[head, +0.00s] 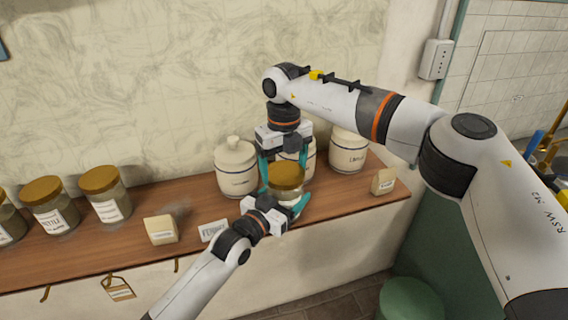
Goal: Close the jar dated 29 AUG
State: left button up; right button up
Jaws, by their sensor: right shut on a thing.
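A glass jar (287,190) with a brown lid (286,171) is near the front of the wooden shelf. The lid sits at its top; whether it is seated cannot be seen. My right gripper (284,172) reaches down from above, its teal fingers on either side of the lid, shut on it. My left gripper (290,207) is low in front of the jar, one teal finger showing at its right; its other finger and any contact are hidden. No date is readable on this jar.
Lidded glass jars (106,195) stand at the left of the shelf (190,200). Cream ceramic canisters (236,167) (347,150) stand behind and beside the jar. Small blocks (161,229) (384,181) and a white card (213,230) lie near the front edge. A green bin (410,300) is below.

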jog(key=m, duration=0.8)
jog(key=shift+d, duration=0.1)
jog(key=m, duration=0.6)
jog(key=shift+m, duration=0.4)
jog(key=m, duration=0.6)
jog(key=shift+d+m, duration=0.1)
jog(key=shift+m, duration=0.3)
jog(key=m, duration=0.4)
jog(key=shift+s, duration=0.1)
jog(key=m, duration=0.3)
jog(key=o, duration=0.9)
